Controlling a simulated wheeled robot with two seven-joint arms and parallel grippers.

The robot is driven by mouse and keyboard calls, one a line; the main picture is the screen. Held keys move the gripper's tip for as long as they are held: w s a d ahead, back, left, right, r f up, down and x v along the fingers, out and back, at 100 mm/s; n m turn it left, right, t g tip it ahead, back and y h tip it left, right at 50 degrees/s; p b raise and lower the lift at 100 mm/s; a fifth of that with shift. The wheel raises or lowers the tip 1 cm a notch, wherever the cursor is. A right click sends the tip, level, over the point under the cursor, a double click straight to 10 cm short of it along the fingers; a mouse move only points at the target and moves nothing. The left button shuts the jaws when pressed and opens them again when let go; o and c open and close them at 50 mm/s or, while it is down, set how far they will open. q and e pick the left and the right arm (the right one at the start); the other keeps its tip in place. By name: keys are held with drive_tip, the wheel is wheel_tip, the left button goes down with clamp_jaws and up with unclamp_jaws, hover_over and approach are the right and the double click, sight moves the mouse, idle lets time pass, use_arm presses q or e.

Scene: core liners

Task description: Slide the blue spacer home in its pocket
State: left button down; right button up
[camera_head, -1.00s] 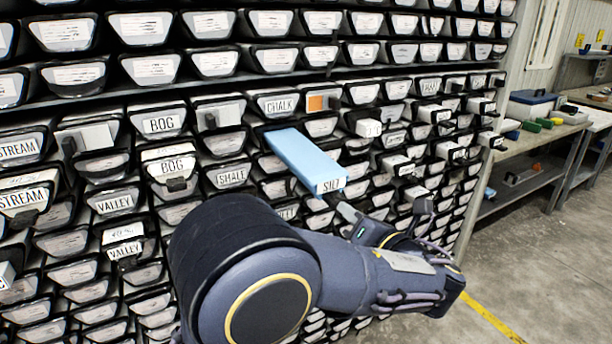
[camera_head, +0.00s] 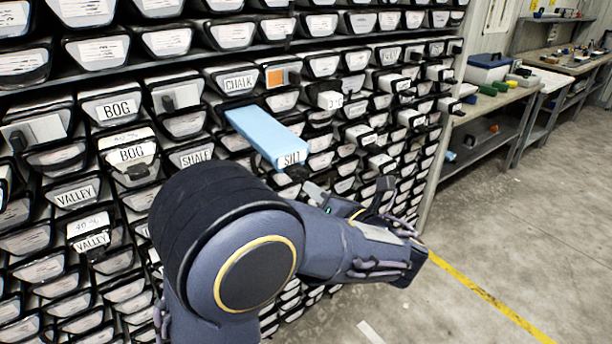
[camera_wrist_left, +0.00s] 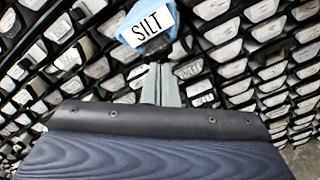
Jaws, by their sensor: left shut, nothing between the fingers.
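The blue spacer (camera_head: 265,137) is a long light-blue block with a white "SILT" label on its front end. It sticks out of its pocket in the rack, below the "CHALK" label. In the left wrist view the spacer's labelled end (camera_wrist_left: 147,28) is at the top centre. My left gripper (camera_head: 304,180) is shut and empty, its tips at or just below the spacer's front end. In the left wrist view the shut fingers (camera_wrist_left: 160,80) point up at that end; I cannot tell whether they touch it. My right gripper is not in view.
The rack (camera_head: 215,90) is full of black-rimmed pockets, several with labels such as "BOG" and "VALLEY". Some white blocks (camera_head: 330,100) stick out right of the spacer. A workbench (camera_head: 490,105) with boxes stands at the right. The floor (camera_head: 500,230) there is clear.

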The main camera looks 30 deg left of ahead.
use_arm(q)
drive_tip(key=v, duration=0.8)
